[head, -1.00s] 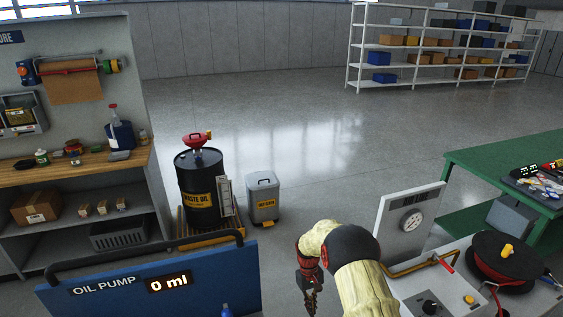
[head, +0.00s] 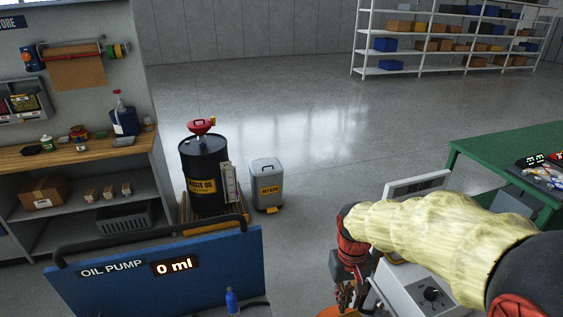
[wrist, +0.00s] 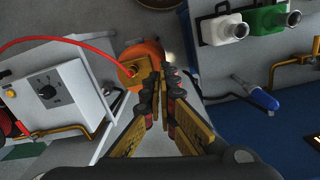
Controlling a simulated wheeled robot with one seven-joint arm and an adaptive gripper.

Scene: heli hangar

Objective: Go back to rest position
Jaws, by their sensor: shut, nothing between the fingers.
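My gripper (wrist: 163,80) is shut and empty in the wrist view, its fingertips together at the middle. It points down at an orange round object (wrist: 142,60), which appears just beyond the tips; whether they touch I cannot tell. In the head view my gripper (head: 345,297) hangs at the lower right, partly cut off by the bottom edge, between the oil pump cart and a grey box with a dial. My arm, in a pale yellow sleeve, reaches in from the right.
The blue oil pump panel (head: 160,272) reads 0 ml. The grey dial box (head: 432,296) is close beside my arm; a green table (head: 490,150) stands behind. A black waste oil drum (head: 205,165) and grey bin (head: 266,183) stand further off. Open floor lies beyond.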

